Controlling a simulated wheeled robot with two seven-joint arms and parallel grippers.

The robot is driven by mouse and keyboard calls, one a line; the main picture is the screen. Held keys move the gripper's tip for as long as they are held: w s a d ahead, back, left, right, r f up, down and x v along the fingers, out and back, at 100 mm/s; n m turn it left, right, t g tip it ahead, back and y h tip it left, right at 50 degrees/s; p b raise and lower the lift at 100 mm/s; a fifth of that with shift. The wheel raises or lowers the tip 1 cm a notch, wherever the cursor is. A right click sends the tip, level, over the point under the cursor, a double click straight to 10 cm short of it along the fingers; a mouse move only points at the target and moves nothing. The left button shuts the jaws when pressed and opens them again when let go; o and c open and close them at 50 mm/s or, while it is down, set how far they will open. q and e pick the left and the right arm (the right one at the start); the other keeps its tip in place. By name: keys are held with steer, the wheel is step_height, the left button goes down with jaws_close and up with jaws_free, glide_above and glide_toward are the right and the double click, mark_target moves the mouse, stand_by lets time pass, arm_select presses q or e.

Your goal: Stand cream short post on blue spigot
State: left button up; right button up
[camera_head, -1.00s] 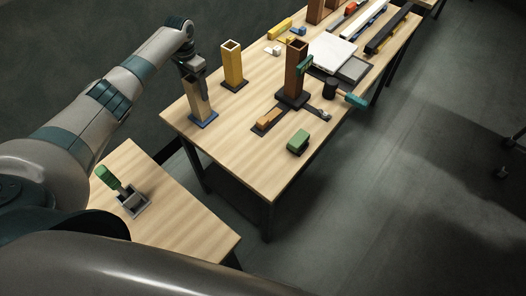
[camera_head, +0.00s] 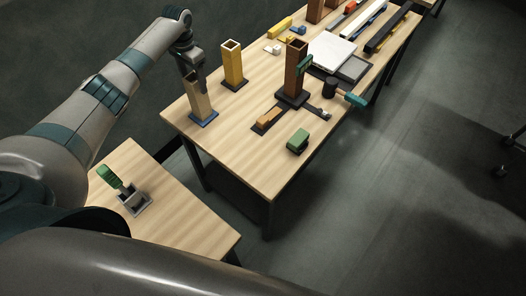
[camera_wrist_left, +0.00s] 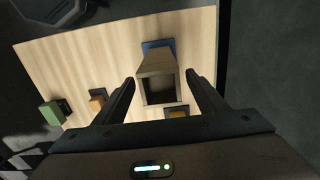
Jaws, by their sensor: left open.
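The cream short post (camera_head: 201,104) stands upright, hollow and square, at the blue spigot's base (camera_head: 207,121) near the table's left corner. The spigot itself is hidden. In the left wrist view I look at the post's open top (camera_wrist_left: 162,88), with the blue base (camera_wrist_left: 158,44) showing past it. My left gripper (camera_head: 197,82) is open at the post's upper end; in its wrist view one finger is on each side of the post, with visible gaps. My right gripper is not in view.
A yellow post (camera_head: 233,67) and a brown post (camera_head: 294,70) stand farther right. A green block (camera_head: 298,141) and an orange block (camera_head: 268,118) lie nearer the front edge. A side table (camera_head: 185,215) holds a green-handled tool (camera_head: 110,177) in a grey holder.

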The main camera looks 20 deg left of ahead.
arm_select(q)
steer(key=shift+r, duration=1.65)
steer(key=shift+r, duration=0.1)
steer(key=shift+r, duration=0.15)
step_height(320, 180, up, 17)
steer(key=b, duration=0.4)
steer(key=shift+b, duration=0.35)
steer(key=shift+d, duration=0.1)
